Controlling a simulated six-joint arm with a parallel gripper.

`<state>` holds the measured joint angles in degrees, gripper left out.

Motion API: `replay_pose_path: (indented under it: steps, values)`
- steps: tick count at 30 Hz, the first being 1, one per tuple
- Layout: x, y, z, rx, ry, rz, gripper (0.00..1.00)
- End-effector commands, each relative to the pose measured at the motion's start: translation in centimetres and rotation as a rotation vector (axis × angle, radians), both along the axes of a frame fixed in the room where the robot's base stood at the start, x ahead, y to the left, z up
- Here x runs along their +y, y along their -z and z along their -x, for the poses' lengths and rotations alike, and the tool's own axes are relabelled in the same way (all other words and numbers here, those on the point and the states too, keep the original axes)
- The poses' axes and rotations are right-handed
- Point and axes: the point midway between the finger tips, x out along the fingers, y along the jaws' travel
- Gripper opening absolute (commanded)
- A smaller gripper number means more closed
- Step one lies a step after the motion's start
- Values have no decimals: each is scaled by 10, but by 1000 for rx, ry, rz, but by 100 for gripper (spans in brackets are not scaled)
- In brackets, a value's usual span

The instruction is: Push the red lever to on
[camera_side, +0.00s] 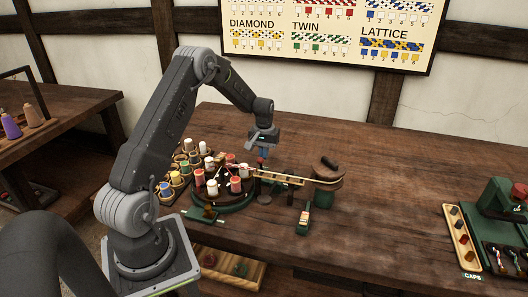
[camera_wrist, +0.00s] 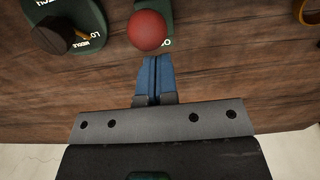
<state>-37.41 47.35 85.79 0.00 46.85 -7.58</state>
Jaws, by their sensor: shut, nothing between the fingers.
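The red lever shows as a round red knob (camera_wrist: 149,30) at the top of the wrist view. It stands over a small green base (camera_wrist: 167,12) with partly hidden white lettering. In the side view a small red knob (camera_side: 262,160) is just below my gripper (camera_side: 263,151). In the wrist view my gripper (camera_wrist: 154,58) has its blue fingers together and empty. The fingertips end right by the near edge of the knob; I cannot tell whether they touch. The lever's stem and most of its label are hidden.
A dark knob (camera_wrist: 53,36) on a green labelled base is left of the lever in the wrist view. In the side view, a round stand (camera_side: 240,199) with several bobbins is close by.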

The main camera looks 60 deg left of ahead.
Motion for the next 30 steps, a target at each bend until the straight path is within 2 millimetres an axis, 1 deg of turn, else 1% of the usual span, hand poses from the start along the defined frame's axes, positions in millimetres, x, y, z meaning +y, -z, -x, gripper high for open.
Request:
replay_pose_path:
  steps: [14, 17, 30]
  values:
    - [9, -1, -9, 0, 0, 0, 0]
    - [9, -5, -9, -1, 0, -1, 0]
    - [9, -39, -9, -1, 0, -1, 0]
